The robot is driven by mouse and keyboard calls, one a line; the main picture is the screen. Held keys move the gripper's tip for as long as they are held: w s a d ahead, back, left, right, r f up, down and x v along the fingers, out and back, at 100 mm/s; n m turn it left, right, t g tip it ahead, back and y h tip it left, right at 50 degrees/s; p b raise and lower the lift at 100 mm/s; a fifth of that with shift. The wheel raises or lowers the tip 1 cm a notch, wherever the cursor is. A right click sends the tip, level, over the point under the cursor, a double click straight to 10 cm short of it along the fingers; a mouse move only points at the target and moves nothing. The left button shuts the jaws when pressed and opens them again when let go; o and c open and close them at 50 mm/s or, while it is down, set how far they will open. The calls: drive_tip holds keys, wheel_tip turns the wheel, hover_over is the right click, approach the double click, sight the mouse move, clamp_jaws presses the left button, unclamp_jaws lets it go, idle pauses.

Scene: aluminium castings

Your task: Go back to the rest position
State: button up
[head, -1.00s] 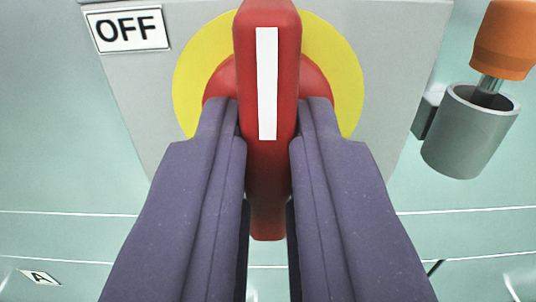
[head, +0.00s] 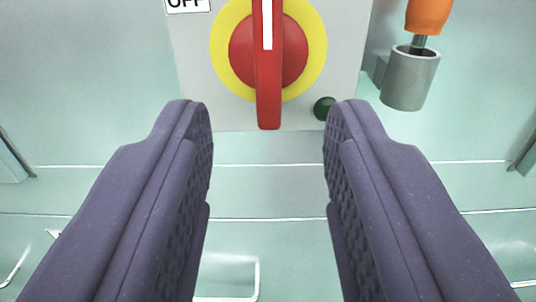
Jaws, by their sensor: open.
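My gripper (head: 268,118) is open and empty, its two purple fingers spread wide apart. Beyond the fingertips is a red rotary switch handle (head: 268,85) with a white stripe, standing upright in the picture. It sits on a yellow disc (head: 225,45) on a grey box (head: 195,90). The handle lies between the fingers' lines, apart from both. An OFF label (head: 188,4) is partly cut off at the top left of the box.
A grey cup holder (head: 410,82) with an orange-handled tool (head: 428,17) is right of the box. A dark green knob (head: 324,107) sits at the box's lower right, near the right fingertip. The pale green panel below is mostly clear, with white lines.

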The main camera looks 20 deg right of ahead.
drive_tip(key=shift+s, duration=0.2)
wheel_tip(320, 180, up, 28)
drive_tip(key=w+a+y, duration=0.2)
drive_tip(key=y, duration=0.3)
drive_tip(key=s+d+r+n+g, duration=0.1)
drive_tip(key=s+d+r+n, duration=0.1)
drive_tip(key=s+r, duration=0.9)
drive_tip(key=s+d+r+n, duration=0.1)
drive_tip(key=s+d+r, duration=0.1)
drive_tip(key=s+r, duration=0.9)
wheel_tip(320, 180, up, 4)
drive_tip(key=shift+s+f+n+g+y, duration=0.1)
drive_tip(key=shift+s+n+g+y, duration=0.2)
drive_tip(key=shift+s+n+g, duration=0.1)
